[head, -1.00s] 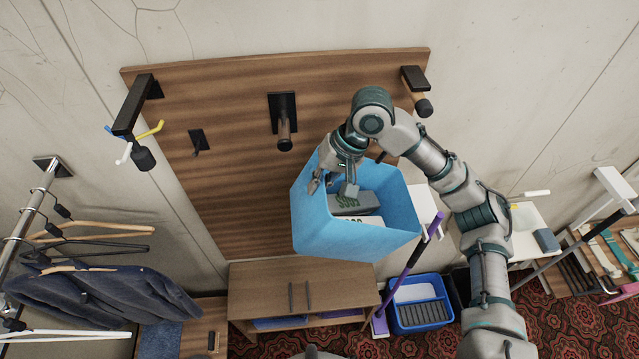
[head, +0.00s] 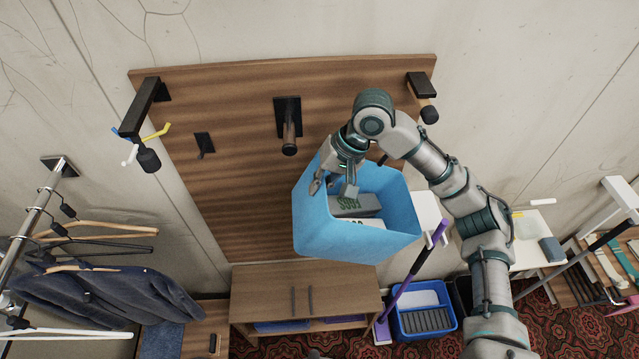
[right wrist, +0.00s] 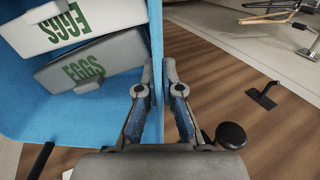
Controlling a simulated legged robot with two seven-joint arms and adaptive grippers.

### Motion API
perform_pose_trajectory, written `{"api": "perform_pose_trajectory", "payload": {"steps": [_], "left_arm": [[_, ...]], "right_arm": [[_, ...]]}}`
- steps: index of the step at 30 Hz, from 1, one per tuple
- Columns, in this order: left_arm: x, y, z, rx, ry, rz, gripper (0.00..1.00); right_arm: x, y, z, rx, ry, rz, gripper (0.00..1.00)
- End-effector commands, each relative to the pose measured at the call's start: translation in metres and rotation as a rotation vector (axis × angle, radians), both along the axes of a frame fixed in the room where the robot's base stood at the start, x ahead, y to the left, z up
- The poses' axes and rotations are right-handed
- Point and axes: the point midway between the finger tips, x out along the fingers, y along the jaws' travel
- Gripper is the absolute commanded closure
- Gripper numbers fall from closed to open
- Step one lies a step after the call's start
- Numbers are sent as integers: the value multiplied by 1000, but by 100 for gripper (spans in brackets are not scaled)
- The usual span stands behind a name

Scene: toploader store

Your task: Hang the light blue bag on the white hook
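The light blue bag (head: 345,238) is an open-topped, box-like bag below the wooden wall panel's middle in the head view. It holds egg cartons (head: 356,205). My right gripper (head: 333,186) reaches into its left side. In the right wrist view the fingers (right wrist: 158,70) are closed around the bag's thin wall (right wrist: 155,40), one on each side. The white hook (head: 130,154) is at the panel's upper left, on a black bracket with a yellow and a blue hook. The bag is well to the right of it. My left gripper is not in view.
The wooden panel (head: 235,105) also bears a peg (head: 289,138) at centre, a small black hook (head: 203,145) and a peg (head: 428,110) at right. A clothes rail (head: 40,225) with hangers stands at left. A wooden cabinet (head: 258,283) stands below the bag.

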Motion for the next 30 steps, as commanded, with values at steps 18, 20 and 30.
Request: {"api": "perform_pose_trajectory", "payload": {"steps": [18,20,30], "left_arm": [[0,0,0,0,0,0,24],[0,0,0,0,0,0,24],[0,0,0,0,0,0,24]], "right_arm": [[14,-3,-1,1,-2,-1,100],[15,-4,-1,1,-2,0,100],[16,-4,-1,1,-2,0,100]]}}
